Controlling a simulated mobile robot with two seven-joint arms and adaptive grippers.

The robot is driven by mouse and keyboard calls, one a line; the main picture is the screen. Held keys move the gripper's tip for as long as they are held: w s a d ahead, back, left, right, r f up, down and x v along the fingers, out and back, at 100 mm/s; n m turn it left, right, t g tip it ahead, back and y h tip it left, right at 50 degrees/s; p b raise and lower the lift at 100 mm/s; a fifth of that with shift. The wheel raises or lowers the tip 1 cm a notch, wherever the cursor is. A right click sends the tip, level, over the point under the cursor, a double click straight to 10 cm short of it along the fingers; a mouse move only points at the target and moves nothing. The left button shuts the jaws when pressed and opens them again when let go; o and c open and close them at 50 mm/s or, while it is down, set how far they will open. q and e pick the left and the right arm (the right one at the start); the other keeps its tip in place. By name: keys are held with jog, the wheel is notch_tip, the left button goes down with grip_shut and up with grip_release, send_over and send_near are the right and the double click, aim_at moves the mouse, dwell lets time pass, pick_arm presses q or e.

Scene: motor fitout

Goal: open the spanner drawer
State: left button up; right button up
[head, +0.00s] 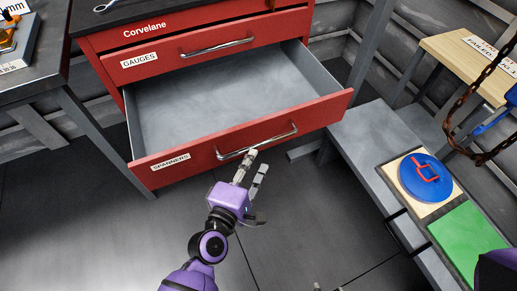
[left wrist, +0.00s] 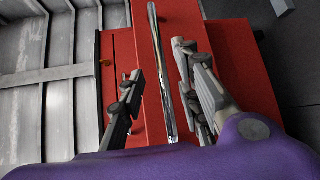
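The red spanner drawer (head: 185,165), labelled SPANNERS, stands pulled well out of the cabinet. Its grey inside looks empty. Its silver bar handle (head: 270,141) runs across the front; it also shows in the left wrist view (left wrist: 162,80). My left gripper (head: 256,160) is in front of the drawer by the handle. In the left wrist view my left gripper (left wrist: 155,65) has its fingers apart, with the handle between them; the right-hand finger looks nearer to it. I cannot tell whether either finger touches it. Only small grey tips, perhaps my right gripper's, show at the head view's bottom edge.
The gauges drawer (head: 205,45) above is shut. A grey bench (head: 370,140) at right carries a blue disc with a red handle (head: 425,178) and a green panel (head: 470,240). A chain (head: 462,115) hangs at right. A dark workbench (head: 50,60) stands left.

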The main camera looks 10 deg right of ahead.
pick_arm(q)
jog(key=v, duration=0.3)
jog(key=shift+s+a, duration=0.15)
jog(key=shift+s, duration=0.2)
